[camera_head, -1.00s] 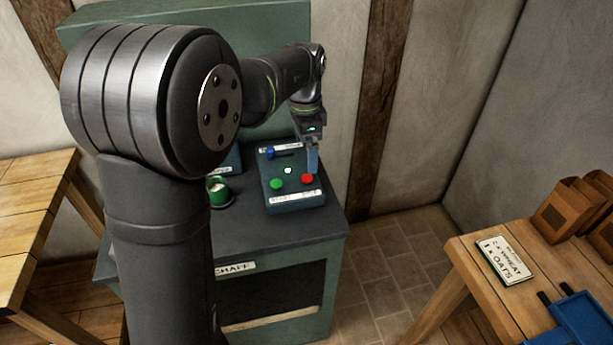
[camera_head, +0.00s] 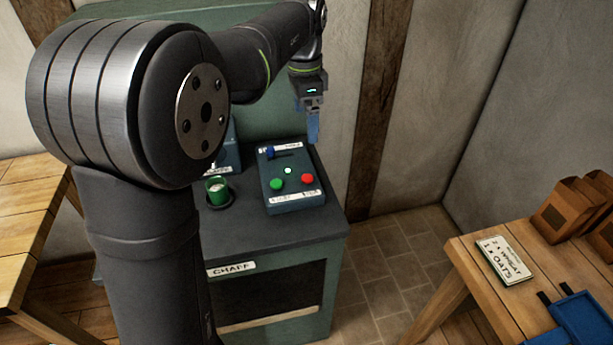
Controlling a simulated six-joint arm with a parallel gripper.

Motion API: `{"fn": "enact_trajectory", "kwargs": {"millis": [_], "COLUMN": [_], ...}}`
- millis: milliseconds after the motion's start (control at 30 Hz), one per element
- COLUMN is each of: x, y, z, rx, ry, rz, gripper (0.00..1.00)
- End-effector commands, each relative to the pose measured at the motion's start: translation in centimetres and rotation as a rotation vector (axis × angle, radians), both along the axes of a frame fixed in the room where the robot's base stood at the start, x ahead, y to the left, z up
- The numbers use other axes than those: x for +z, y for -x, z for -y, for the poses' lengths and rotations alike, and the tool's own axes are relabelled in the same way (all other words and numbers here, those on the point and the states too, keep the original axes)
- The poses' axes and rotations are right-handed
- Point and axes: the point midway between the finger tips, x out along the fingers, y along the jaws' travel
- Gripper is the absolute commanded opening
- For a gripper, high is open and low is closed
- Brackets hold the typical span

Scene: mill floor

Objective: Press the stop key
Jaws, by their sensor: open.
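The control box (camera_head: 291,203) sits on the dark top of the green machine. My gripper (camera_head: 313,138) hangs pointing down above the back right of the box, apart from the red key. It looks empty. The red key is fully in view.
A green cup (camera_head: 217,190) on a dark saucer stands left of the box. The machine front bears a "CHAFF" label (camera_head: 231,268). Another wooden table (camera_head: 30,230) stands at left.

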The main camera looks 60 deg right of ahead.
Motion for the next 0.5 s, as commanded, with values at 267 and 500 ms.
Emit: {"fn": "enact_trajectory", "kwargs": {"millis": [267, 500], "x": [1.46, 1.44], "y": [-0.02, -0.02], "z": [-0.04, -0.04], "rx": [0.000, 0.000], "ry": [-0.001, -0.001], "rz": [0.000, 0.000], "gripper": [1.00, 0.84]}}
